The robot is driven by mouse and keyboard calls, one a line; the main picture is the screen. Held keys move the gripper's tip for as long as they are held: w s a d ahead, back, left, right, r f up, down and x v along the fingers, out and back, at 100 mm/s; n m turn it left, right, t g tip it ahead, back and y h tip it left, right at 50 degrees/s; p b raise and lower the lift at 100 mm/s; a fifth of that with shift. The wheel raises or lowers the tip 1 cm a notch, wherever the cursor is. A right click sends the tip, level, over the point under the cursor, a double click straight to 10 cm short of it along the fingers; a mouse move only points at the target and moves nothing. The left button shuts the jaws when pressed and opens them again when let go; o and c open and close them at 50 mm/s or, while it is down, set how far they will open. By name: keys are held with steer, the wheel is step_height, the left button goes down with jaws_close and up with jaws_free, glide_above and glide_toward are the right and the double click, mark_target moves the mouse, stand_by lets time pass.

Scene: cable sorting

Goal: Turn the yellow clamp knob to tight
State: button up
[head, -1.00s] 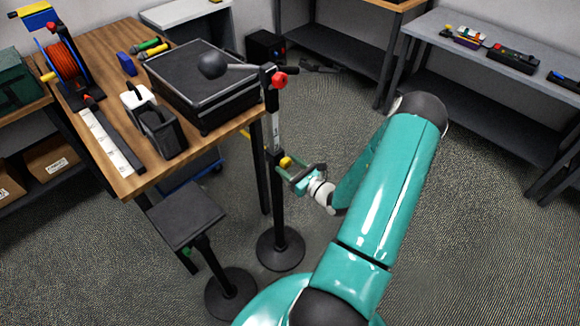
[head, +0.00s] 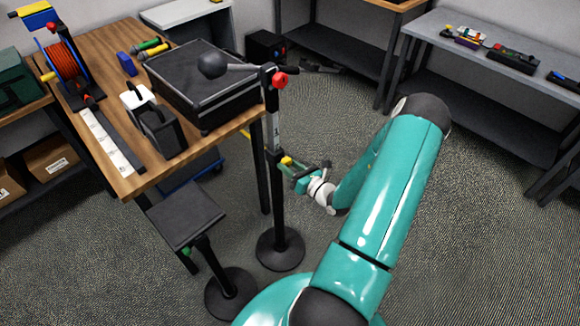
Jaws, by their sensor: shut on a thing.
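The yellow clamp knob (head: 286,161) sits on the side of the upright black stand (head: 279,205), below its pale scale section. My gripper (head: 289,166) is at the knob, coming from the right, and is shut on it. The fingers cover part of the knob. Any tight or loose mark is too small to make out. A red knob (head: 279,80) and an arm with a dark ball (head: 212,65) are at the top of the stand.
The wooden table (head: 100,60) stands to the left, with a black case (head: 205,80) and a cable reel (head: 62,60) on it. A small black platform stand (head: 186,215) is in front. The carpet to the right is clear.

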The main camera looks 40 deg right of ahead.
steer(key=m, duration=0.4)
steer(key=shift+m, duration=0.3)
steer(key=m, duration=0.3)
steer(key=shift+m, duration=0.4)
steer(key=m, duration=0.3)
steer(key=shift+m, duration=0.3)
steer(key=shift+r+m, duration=0.1)
steer(key=shift+m, duration=1.9)
steer(key=o, duration=1)
steer(key=shift+s, duration=0.15)
steer(key=s, duration=1.3)
steer(key=shift+s+d, duration=0.1)
steer(key=shift+s, duration=0.2)
